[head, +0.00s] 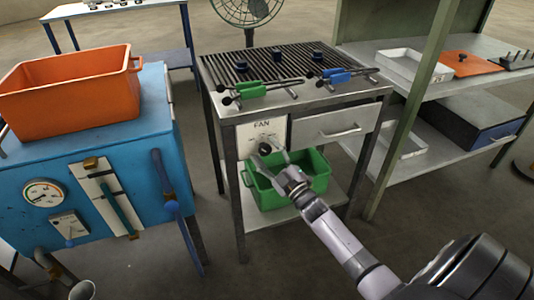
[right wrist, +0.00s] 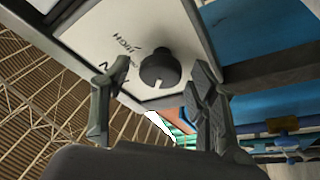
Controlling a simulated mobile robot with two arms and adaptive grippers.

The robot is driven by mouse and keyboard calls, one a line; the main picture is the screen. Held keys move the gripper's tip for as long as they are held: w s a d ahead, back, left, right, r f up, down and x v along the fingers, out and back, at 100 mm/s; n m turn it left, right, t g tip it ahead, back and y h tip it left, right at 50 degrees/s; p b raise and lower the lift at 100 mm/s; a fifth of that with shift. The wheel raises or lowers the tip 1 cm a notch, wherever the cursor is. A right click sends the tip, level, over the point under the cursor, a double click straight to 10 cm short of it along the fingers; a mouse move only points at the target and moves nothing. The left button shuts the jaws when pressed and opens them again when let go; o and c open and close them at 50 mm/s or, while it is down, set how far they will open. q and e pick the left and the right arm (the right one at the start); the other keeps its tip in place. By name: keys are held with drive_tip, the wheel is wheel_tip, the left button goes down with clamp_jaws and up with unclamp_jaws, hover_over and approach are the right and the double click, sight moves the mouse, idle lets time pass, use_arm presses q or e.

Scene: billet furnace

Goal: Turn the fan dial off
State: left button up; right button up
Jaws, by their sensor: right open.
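The fan dial (head: 265,149) is a dark round knob on a white panel marked FAN (head: 262,127), at the front left of the grill-topped table. My right gripper (head: 270,158) is open in front of the panel. In the right wrist view its fingers (right wrist: 150,85) stand either side of the dial, apart from it in the picture; the remaining depth is hard to tell. My left gripper is not in view.
A green bin (head: 291,184) sits on the shelf below the dial. Green (head: 252,90) and blue-handled tongs (head: 337,77) lie on the grill. A blue furnace (head: 95,170) bearing an orange bin (head: 72,95) stands left. A fan (head: 247,10) stands behind. A drawer (head: 335,127) is right of the panel.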

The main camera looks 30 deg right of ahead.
drive_tip(key=v, duration=1.2)
drive_tip(key=shift+f, duration=0.15)
drive_tip(key=s+a+f+m+g+h, duration=0.1)
drive_tip(key=a+f+m+g, duration=0.15)
drive_tip(key=f, duration=0.45)
drive_tip(key=s+a+f+m+g+h, duration=0.1)
drive_tip(key=f+m+g, duration=0.1)
drive_tip(key=f+g, duration=0.3)
drive_tip(key=s+a+f+m+g, duration=0.3)
drive_tip(key=s+a+f+g, duration=0.6)
drive_tip(key=s+f, duration=0.55)
drive_tip(key=s+a+f+g+y, duration=0.1)
drive_tip(key=s+a+f+g, duration=0.1)
drive_tip(key=s+a+f, duration=0.3)
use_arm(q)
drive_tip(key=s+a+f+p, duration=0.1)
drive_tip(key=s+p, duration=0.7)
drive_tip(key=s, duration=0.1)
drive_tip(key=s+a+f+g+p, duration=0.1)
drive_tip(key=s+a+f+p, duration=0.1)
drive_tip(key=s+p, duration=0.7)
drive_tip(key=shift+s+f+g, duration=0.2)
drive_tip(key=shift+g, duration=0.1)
use_arm(e)
drive_tip(key=s+d+f+g, duration=0.1)
drive_tip(key=s+d+f, duration=0.1)
drive_tip(key=s, duration=1.7)
drive_tip(key=shift+d+f, duration=0.2)
drive_tip(key=shift+d, duration=0.25)
